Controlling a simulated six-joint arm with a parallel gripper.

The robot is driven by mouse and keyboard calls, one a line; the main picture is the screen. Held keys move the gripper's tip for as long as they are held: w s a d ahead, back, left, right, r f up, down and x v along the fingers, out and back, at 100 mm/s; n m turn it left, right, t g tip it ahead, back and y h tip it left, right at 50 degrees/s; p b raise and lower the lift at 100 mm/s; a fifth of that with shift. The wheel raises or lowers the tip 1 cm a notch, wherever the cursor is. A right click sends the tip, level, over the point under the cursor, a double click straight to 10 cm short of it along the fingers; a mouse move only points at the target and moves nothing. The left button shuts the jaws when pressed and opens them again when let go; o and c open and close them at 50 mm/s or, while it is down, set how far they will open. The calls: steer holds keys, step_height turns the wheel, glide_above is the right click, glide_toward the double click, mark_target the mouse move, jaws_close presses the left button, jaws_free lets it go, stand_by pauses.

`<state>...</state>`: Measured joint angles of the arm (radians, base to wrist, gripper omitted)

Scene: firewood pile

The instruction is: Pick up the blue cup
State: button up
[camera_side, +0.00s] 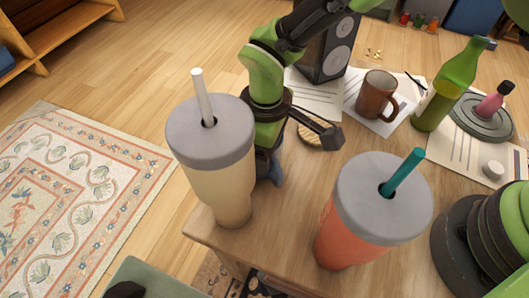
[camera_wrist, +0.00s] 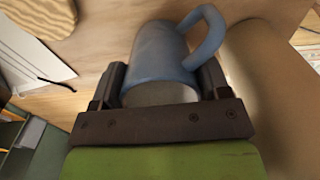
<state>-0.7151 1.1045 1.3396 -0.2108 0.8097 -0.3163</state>
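The blue cup (camera_wrist: 165,58) lies between the two fingers of my gripper (camera_wrist: 161,85) in the wrist view, with its handle (camera_wrist: 206,35) at the upper right. Its pale grey end (camera_wrist: 160,94) faces the gripper's dark crossbar. One finger is close along each side of the cup; whether both press on it cannot be told. In the side view, only a small blue part of the cup (camera_side: 276,168) shows below my arm, behind the cream tumbler (camera_side: 230,185). The fingertips are mostly hidden there.
The cream tumbler with a white straw stands right beside my arm. An orange tumbler (camera_side: 345,235) with a teal straw stands at the front.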

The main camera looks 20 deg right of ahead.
steer(key=c, duration=0.5)
steer(key=shift+o, duration=0.2)
steer(key=shift+r, duration=0.1)
step_height(320, 180, up, 28)
